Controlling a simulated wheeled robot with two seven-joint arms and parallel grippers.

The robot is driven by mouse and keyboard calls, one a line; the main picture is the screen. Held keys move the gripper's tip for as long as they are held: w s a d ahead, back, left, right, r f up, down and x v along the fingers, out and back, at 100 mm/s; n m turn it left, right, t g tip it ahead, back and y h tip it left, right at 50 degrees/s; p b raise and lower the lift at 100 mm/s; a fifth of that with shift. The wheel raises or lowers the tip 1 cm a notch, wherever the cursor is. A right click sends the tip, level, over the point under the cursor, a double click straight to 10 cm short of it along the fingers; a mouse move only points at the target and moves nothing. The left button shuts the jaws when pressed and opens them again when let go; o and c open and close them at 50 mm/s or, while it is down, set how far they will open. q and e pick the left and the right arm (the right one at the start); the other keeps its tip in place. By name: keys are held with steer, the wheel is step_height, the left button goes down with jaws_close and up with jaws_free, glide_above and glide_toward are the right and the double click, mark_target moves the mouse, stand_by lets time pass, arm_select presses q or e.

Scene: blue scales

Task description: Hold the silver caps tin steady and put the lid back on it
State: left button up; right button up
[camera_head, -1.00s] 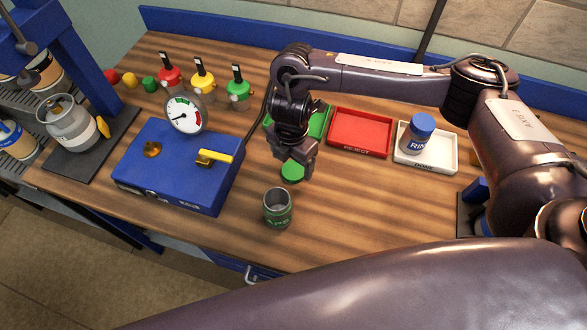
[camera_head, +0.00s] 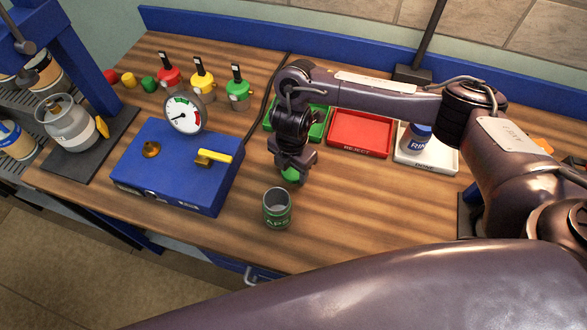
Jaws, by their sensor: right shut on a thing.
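The silver caps tin (camera_head: 277,211) stands upright and open-topped near the table's front edge, with a green label around it. The green lid (camera_head: 291,177) is behind the tin and apart from it. My right gripper (camera_head: 292,170) points down and is shut on the lid, hiding most of it. I cannot tell whether the lid touches the table. My left gripper is not in view, and nothing holds the tin.
A blue box (camera_head: 165,185) with a gauge and yellow lever stands left of the tin. Green (camera_head: 318,130), red (camera_head: 360,134) and white (camera_head: 440,161) trays lie behind; a blue-capped jar (camera_head: 416,139) is in the white one. Table right of the tin is clear.

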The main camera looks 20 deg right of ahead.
mark_target(292, 171)
steer(key=shift+r, duration=0.15)
steer(key=shift+c, duration=0.4)
steer(key=shift+r, duration=0.25)
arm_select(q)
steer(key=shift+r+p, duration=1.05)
arm_select(e)
step_height(292, 171, up, 19)
steer(key=shift+r, duration=0.1)
